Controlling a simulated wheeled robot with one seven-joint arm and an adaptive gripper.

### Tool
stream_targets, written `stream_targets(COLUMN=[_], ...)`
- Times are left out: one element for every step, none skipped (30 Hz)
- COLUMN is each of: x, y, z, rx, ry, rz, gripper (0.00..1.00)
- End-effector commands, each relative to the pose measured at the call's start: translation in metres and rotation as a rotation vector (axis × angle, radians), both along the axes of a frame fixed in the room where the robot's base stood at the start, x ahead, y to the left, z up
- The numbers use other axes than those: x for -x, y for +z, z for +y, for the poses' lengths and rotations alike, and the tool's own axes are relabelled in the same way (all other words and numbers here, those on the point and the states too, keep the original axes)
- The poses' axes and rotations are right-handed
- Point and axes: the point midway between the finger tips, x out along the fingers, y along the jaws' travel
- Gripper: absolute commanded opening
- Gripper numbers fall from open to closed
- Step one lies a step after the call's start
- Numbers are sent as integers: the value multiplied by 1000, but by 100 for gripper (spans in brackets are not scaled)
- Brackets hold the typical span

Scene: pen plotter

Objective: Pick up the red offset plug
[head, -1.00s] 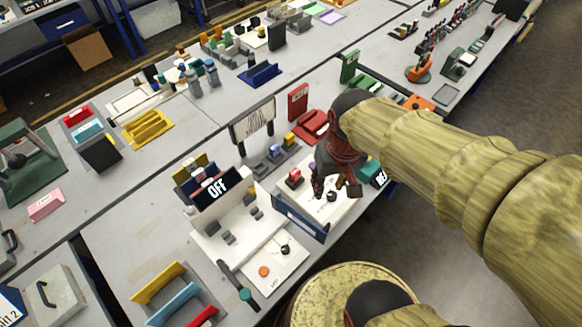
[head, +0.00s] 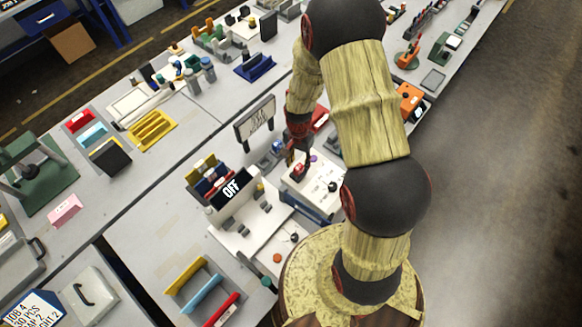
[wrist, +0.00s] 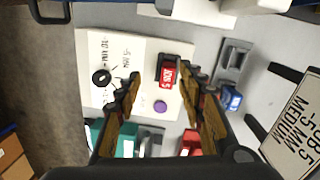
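In the head view a small red piece (head: 298,169) shows on the white panel, just below my gripper (head: 294,158). In the wrist view my gripper (wrist: 161,74) is open, with one finger to the left of the red block and the other close to its right side. The fingers look empty. I cannot tell the height of the fingertips above the block.
A purple knob (wrist: 160,106) and a black knob (wrist: 101,76) are on the same panel near the red block. A grey fixture with a blue block (wrist: 231,98) lies to the right. A sign (wrist: 296,122) stands at the far right. Teal (wrist: 119,140) and red pieces are near the finger bases.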

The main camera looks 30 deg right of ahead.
Motion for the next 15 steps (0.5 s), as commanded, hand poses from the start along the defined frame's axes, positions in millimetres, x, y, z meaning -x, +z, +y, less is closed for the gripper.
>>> stream_targets(x=[-12, -17, -19, -21, -23, -24, -24, -24, -24, -24, -23, -23, -23, -23, -22], y=[2, 2, 2, 2, 2, 2, 2, 1, -2, -4, -8, -12, -15, -18, -22], z=[-3, -3, -4, -4, -5, -5, -5, -5, -5, -5, -5, -5, -5, -5, -5], rx=[9, 13, 16, 19, 20, 22, 22, 23, 23, 22, 22, 23, 23, 22, 22], ry=[-44, -71, -104, -125, -143, -164, -174, -182, -189, -191, -192, -191, -191, -190, -190], rz=[-31, -44, -55, -63, -68, -73, -74, -74, -73, -72, -72, -71, -71, -70, -70], gripper=[39, 39, 39, 39, 39, 39, 39, 39, 39, 39, 39, 39, 39, 39, 39])
